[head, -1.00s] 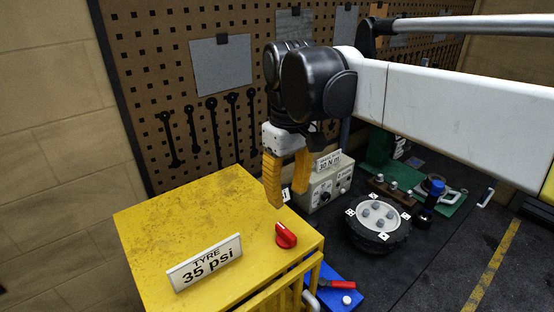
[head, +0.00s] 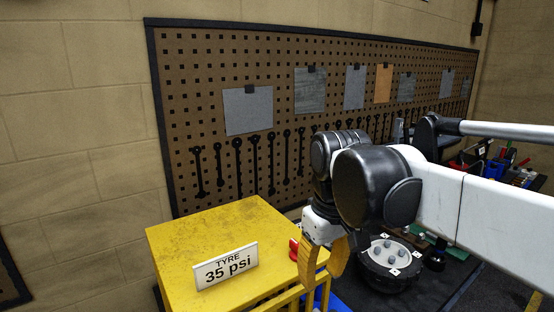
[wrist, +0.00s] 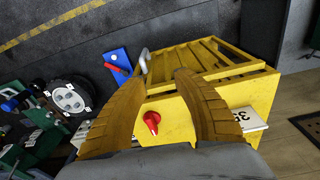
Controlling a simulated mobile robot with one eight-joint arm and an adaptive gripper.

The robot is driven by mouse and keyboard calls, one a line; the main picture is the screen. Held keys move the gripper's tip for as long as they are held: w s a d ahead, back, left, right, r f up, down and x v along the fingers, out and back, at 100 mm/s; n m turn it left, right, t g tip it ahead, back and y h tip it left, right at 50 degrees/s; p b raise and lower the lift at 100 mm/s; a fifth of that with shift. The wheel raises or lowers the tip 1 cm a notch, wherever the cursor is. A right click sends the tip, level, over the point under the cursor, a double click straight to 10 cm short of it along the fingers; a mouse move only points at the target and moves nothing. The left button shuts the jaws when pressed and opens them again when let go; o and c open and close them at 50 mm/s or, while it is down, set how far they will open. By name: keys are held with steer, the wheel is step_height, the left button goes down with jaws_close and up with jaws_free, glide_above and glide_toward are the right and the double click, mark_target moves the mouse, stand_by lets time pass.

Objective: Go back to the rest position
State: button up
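My gripper (head: 321,277) hangs at the front right edge of the yellow cabinet (head: 190,240) in the head view. Its two orange fingers stand apart with nothing between them. In the wrist view, my gripper (wrist: 160,78) is open over the cabinet (wrist: 255,92). A red knob (wrist: 152,120) on the cabinet shows between the fingers, clear of them. In the head view, the red knob (head: 294,249) is partly hidden behind a finger. The "TYRE 35 psi" sign (head: 225,268) stands on the cabinet top.
A pegboard (head: 230,75) with tools and sheets covers the wall behind. A blue item (wrist: 117,62) with a red-handled tool lies beside the cabinet.

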steer(key=s+d+f+m+t+b, duration=0.2)
steer(key=s+d+f+b, duration=0.1)
steer(key=f+b, duration=0.4)
steer(key=s+d+f+m+t+b, duration=0.2)
steer(key=f+b, duration=0.4)
steer(key=f, duration=0.7)
steer(key=s+d+f+m+t+b, duration=0.1)
steer(key=s+d+f+b, duration=0.4)
steer(key=f, duration=0.5)
steer(key=t+b, duration=0.1)
steer(key=b, duration=0.1)
steer(key=shift+d+m+b, duration=0.2)
steer(key=shift+m+b, duration=0.1)
steer(key=shift+m, duration=0.1)
steer(key=shift+o, duration=0.3)
steer(key=shift+r, duration=0.1)
